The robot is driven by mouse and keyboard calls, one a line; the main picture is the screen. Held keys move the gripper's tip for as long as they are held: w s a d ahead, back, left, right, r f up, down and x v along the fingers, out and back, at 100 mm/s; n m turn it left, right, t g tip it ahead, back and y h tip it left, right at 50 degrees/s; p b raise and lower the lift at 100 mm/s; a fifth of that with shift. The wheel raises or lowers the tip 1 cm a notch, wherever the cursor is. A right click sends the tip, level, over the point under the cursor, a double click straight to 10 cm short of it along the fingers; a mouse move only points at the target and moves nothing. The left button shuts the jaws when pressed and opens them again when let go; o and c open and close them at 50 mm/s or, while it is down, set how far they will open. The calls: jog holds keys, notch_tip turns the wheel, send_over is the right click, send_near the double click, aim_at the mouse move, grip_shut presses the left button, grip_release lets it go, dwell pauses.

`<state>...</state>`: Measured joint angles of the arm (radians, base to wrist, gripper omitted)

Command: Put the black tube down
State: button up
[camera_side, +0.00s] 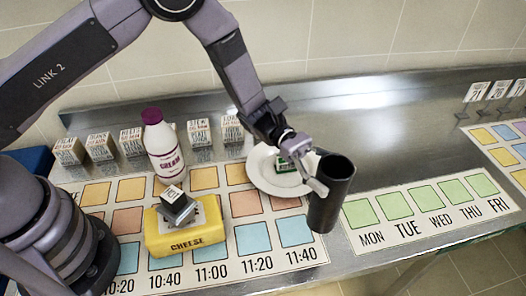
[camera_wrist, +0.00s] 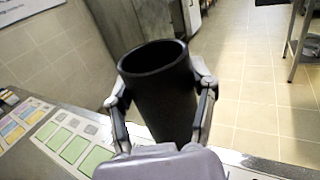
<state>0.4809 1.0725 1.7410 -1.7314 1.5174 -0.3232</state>
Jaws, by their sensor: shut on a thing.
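The black tube (camera_side: 333,195) is an open-topped dark cylinder, held roughly upright with a slight tilt. My gripper (camera_side: 318,183) is shut on it from the left, gripping its side. In the wrist view the tube (camera_wrist: 160,70) sits between both fingers of my gripper (camera_wrist: 160,92), with its open mouth showing. In the side view its lower end overlaps the strip between the time chart and the weekday chart, near the counter's front edge. I cannot tell whether its base touches the counter.
A white plate (camera_side: 262,180) with a green-and-white box (camera_side: 285,163) is just behind. A cream bottle (camera_side: 163,148), a yellow cheese block (camera_side: 165,240) with a small dark block (camera_side: 177,205) on it, and several label cubes stand left. The weekday chart (camera_side: 425,212) is bare.

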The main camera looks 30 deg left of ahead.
jog(key=w+d+f, duration=0.3)
jog(key=d+f, duration=0.1)
jog(key=f, duration=0.5)
jog(key=shift+w, duration=0.25)
jog(key=shift+f, duration=0.15)
jog(key=shift+f, duration=0.1)
jog(key=o, duration=1.2)
